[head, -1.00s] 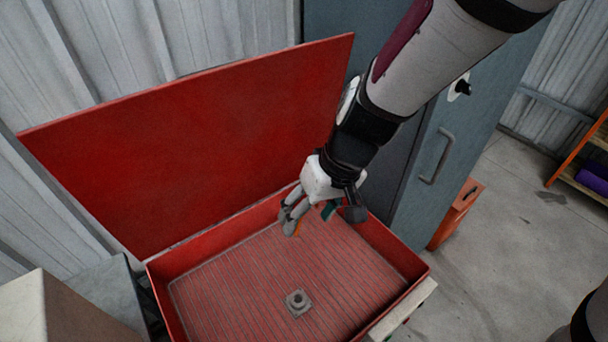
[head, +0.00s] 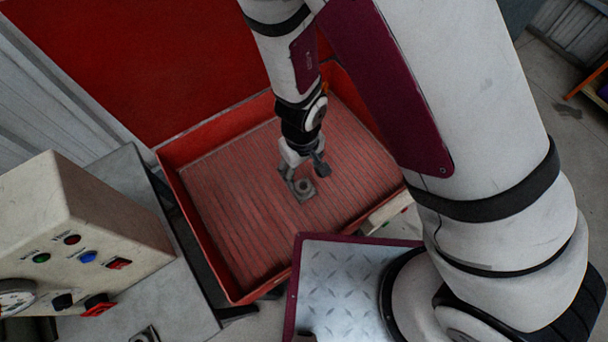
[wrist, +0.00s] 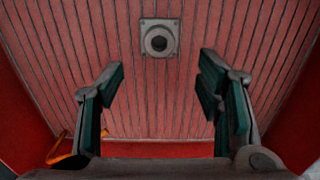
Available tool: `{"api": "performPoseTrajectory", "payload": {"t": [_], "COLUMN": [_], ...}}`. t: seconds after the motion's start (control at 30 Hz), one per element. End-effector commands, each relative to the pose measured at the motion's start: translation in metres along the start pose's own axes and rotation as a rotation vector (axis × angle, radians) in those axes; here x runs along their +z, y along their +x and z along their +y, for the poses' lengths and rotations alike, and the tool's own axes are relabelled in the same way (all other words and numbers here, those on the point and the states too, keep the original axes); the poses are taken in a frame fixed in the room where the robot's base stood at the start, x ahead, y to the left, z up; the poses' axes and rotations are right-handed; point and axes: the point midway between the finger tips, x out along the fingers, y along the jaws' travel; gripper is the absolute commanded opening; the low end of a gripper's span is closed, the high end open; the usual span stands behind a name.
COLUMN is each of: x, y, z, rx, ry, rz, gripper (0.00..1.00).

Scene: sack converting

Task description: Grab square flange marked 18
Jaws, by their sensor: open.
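The square flange (head: 304,187) is grey with a round raised hub and a dark centre hole. It lies flat on the ribbed red floor of the open red box. In the wrist view the flange (wrist: 160,38) is ahead of my fingertips, centred between them and apart from both. No number can be read on it. My gripper (head: 302,180) is open and empty inside the box, right by the flange in the head view. Its green-padded fingers (wrist: 160,88) are spread wide in the wrist view.
The red box (head: 207,238) has raised walls around my gripper, and its raised lid (head: 130,60) stands behind. A beige control box (head: 85,215) with buttons stands at left on a grey surface. An orange thing (wrist: 62,148) shows low left in the wrist view. The box floor around the flange is clear.

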Motion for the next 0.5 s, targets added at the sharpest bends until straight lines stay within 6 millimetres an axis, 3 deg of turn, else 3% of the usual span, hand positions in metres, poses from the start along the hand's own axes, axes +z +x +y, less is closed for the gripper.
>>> {"api": "performPoseTrajectory", "payload": {"t": [0.07,0.5], "x": [0.001,0.002], "y": [0.013,0.035], "z": [0.001,-0.001], "rx": [-0.003,-0.002], "ry": [0.006,0.001], "rz": [-0.006,-0.004], "gripper": [0.6,0.6]}}
